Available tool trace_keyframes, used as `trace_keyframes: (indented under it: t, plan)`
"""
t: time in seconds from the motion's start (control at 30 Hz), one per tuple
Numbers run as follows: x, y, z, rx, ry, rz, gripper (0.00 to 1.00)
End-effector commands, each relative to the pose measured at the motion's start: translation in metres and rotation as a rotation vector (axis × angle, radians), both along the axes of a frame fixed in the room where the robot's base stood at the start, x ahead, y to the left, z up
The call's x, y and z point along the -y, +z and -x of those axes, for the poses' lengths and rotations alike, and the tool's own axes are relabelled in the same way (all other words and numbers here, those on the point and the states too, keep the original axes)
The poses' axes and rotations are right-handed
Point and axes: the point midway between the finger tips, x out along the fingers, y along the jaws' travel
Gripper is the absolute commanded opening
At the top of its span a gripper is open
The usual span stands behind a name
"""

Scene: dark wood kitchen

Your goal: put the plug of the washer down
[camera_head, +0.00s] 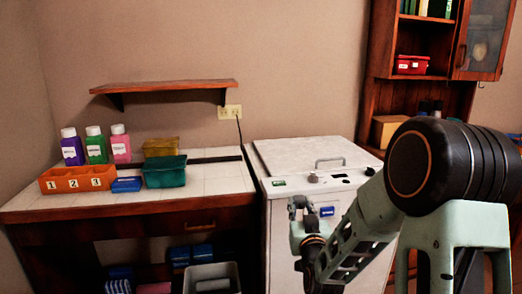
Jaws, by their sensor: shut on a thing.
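My gripper (301,206) is in front of the white washer (295,155), by the upper part of its front. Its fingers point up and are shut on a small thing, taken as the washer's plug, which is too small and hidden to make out. The washer has a lid with a grey handle and a control strip with a knob along its front edge. A wall outlet (230,112) is above and behind it. A dark cord (239,131) hangs from the outlet's right side and runs down behind the counter and washer.
A tiled counter (215,179) at left holds several bottles, an orange numbered box (77,180), a blue box (127,184), a teal bin (164,172) and a yellow bin (160,147). Its front right is bare. A shelf (165,87) is above. A wooden cabinet (385,95) stands at right.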

Motion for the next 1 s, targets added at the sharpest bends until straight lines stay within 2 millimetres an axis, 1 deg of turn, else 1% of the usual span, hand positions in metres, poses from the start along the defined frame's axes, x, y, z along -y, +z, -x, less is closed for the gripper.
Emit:
trace_keyframes:
  t: [0.03, 0.2, 0.23, 0.3, 0.47, 0.57, 1.0]
  plan:
    - [0.007, -0.006, 0.011, -0.003, -0.009, -0.002, 0.00]
    - [0.023, -0.017, 0.043, -0.002, -0.034, -0.008, 0.00]
    - [0.024, -0.013, 0.046, 0.001, -0.036, -0.008, 0.00]
    - [0.022, 0.001, 0.043, 0.004, -0.033, -0.008, 0.00]
    - [0.022, 0.021, 0.042, 0.002, -0.033, -0.008, 0.00]
    - [0.022, 0.038, 0.042, 0.002, -0.033, -0.007, 0.00]
    - [0.022, 0.127, 0.042, 0.001, -0.032, -0.006, 0.00]
